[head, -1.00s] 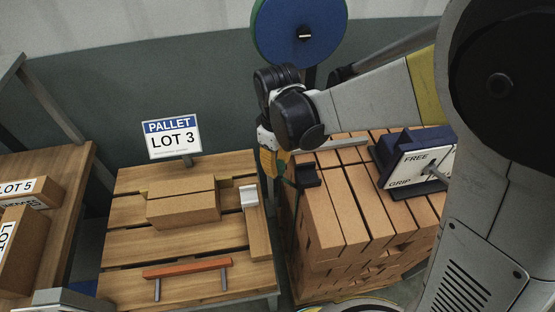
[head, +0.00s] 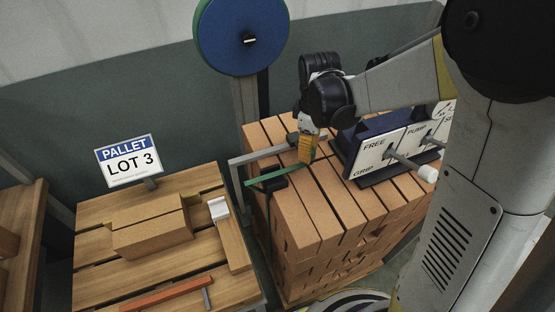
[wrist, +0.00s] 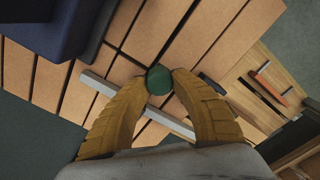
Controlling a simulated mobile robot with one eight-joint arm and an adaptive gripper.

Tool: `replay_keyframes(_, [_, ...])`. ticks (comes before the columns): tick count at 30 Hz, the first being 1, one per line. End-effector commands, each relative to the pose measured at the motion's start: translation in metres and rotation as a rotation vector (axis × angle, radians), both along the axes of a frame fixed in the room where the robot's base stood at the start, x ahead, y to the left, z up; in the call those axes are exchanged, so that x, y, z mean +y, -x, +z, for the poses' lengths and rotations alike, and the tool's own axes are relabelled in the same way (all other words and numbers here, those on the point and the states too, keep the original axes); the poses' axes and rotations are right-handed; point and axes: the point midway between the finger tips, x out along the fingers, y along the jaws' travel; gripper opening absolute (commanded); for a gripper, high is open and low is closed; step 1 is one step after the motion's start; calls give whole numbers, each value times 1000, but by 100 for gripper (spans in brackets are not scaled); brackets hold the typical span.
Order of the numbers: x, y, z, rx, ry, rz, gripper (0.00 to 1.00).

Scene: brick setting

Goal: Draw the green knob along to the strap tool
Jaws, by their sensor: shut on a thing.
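My gripper (head: 306,160) is over the brick stack, its yellow fingers pointing down. In the wrist view the green knob (wrist: 158,80) sits between the fingertips (wrist: 160,76), and the gripper is shut on it. The head view mostly hides the knob behind the fingers. A green strip (head: 270,178) runs left from the fingers to the stack's left edge.
A grey bar (head: 262,152) crosses the stack beside the fingers. The brick stack (head: 310,215) fills the middle. A wooden pallet table (head: 95,240) with a LOT 3 sign (head: 128,163) stands left. A blue reel (head: 240,35) stands behind.

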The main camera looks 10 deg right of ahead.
Motion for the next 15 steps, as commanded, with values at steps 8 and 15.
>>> replay_keyframes(8, [-60,-15,-1,1,0,-3,0])
replay_keyframes(15, [-80,-20,-1,1,0,-1,0])
